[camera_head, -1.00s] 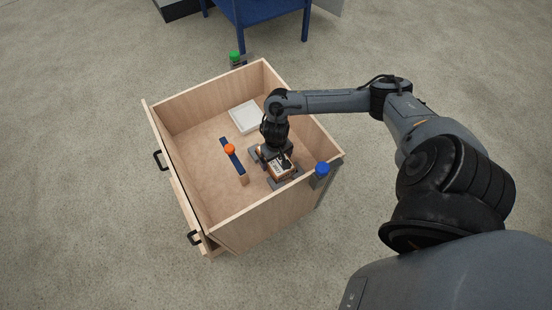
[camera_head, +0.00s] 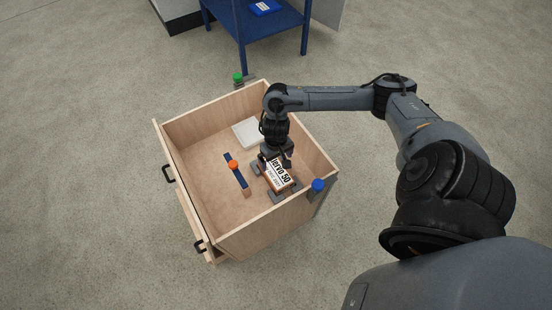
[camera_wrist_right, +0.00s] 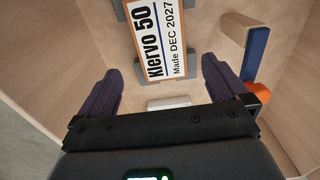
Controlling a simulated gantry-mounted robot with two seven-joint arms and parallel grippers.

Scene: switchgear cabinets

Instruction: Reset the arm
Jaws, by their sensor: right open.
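My right arm comes in from the right in the head view, and its gripper (camera_head: 277,158) points down inside a wooden box. The gripper is open and empty. A brown block with a white label reading "Klervo 50" (camera_head: 278,176) lies in the box just below and in front of the gripper. In the right wrist view, the label (camera_wrist_right: 158,40) shows beyond the two dark fingers (camera_wrist_right: 160,85), which stand apart with nothing between them. My left gripper is in neither view.
The wooden box (camera_head: 205,207) has high walls around the gripper. Inside are a white flat piece (camera_head: 248,133), a blue divider (camera_head: 240,178) with an orange knob (camera_head: 233,164), and grey supports by the block. Green (camera_head: 238,77) and blue (camera_head: 318,185) knobs stand at its corners. A blue table (camera_head: 262,25) is behind.

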